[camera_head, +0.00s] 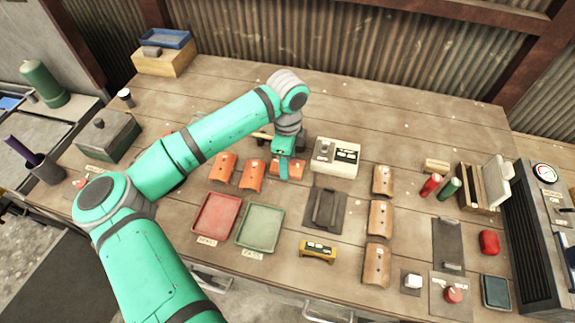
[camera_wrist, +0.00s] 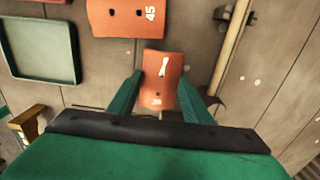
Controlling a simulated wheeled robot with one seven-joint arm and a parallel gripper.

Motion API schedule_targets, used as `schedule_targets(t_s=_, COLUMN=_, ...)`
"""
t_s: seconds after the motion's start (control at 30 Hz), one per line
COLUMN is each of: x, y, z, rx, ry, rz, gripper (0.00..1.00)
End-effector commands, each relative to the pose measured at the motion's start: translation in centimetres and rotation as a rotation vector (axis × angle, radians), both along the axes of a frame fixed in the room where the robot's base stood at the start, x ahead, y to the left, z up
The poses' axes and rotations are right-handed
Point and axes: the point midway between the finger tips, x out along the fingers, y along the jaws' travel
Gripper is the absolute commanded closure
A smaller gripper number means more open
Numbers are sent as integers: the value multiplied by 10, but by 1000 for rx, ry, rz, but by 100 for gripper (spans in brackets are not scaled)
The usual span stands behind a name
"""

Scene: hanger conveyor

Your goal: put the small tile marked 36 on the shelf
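An orange tile (camera_wrist: 160,85) lies between my fingers in the wrist view. My gripper (camera_wrist: 160,78) is open, with one green finger along each side of this tile; a gap or contact is hard to judge. In the head view, my gripper (camera_head: 283,160) is low over this orange tile (camera_head: 289,169), partly covering it. Another orange tile (camera_wrist: 128,15) is marked 45. Two more orange tiles (camera_head: 222,166) and (camera_head: 252,175) lie to the left. I cannot identify the shelf with certainty.
A red tray (camera_head: 216,216) and a green tray (camera_head: 260,227) lie in front of the tiles. A cream control box (camera_head: 335,157) stands just right of my gripper. Brown curved tiles (camera_head: 381,220) form a column further right.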

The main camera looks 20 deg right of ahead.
Motion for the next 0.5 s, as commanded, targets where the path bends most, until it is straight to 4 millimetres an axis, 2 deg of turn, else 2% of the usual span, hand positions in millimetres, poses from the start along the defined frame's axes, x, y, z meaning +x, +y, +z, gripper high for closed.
schedule_targets(t_s=0.07, x=0, y=0, z=0, rx=0, ry=0, rz=0, gripper=79)
schedule_targets(t_s=0.1, x=0, y=0, z=0, rx=0, ry=0, rz=0, gripper=83)
schedule_targets(t_s=0.37, x=0, y=0, z=2, rx=0, ry=0, rz=0, gripper=83)
schedule_targets(t_s=0.5, x=0, y=0, z=11, rx=-1, ry=-1, rz=-1, gripper=83)
